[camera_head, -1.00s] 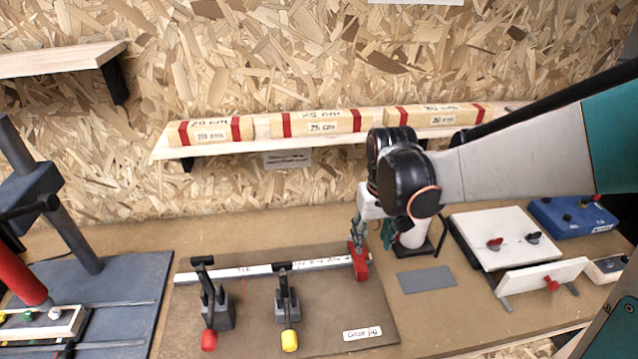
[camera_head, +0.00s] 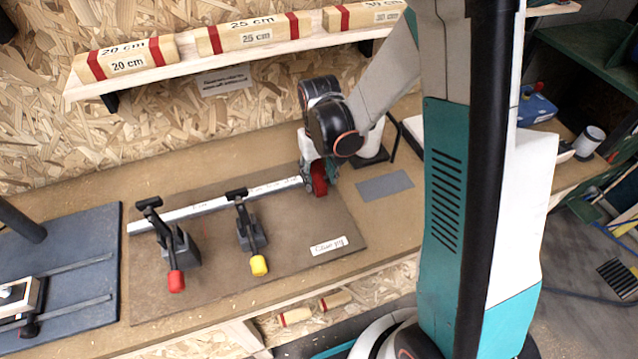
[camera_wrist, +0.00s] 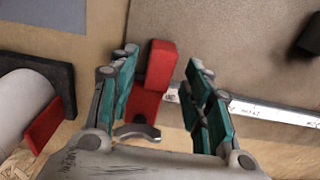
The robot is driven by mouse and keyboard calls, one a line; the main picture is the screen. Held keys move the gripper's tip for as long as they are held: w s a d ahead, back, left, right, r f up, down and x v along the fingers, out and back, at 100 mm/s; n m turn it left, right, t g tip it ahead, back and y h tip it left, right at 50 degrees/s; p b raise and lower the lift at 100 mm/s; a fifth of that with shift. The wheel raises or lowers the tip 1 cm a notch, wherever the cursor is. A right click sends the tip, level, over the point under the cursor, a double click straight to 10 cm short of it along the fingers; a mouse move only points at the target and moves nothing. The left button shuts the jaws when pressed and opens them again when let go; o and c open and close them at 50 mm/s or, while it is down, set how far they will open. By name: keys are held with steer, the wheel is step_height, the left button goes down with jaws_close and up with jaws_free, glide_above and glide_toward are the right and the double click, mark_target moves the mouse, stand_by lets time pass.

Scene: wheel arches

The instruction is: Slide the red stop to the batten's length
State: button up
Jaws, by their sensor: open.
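The red stop (camera_head: 319,180) sits at the right end of the pale marked rail (camera_head: 215,205) on the brown glue jig board (camera_head: 290,262). My gripper (camera_head: 313,165) is down at the stop. In the wrist view my gripper (camera_wrist: 163,60) is open, with its teal-padded fingers on either side of the red stop (camera_wrist: 160,68). The left finger is very near the stop, and a gap shows on the right; contact cannot be told. Battens marked 20 cm (camera_head: 127,57), 25 cm (camera_head: 253,35) and 30 cm (camera_head: 360,15) lie on the wall shelf.
A red-handled clamp (camera_head: 172,250) and a yellow-handled clamp (camera_head: 250,235) stand by the rail to the left. A grey plate (camera_head: 385,186) lies right of the board. Short red-ended wood pieces (camera_head: 297,316) lie below the bench front. My arm hides part of the right side.

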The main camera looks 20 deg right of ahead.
steer(key=shift+f, duration=1.4)
jaws_close()
steer(key=shift+a+b, duration=0.85)
steer(key=shift+a, duration=1.7)
jaws_free()
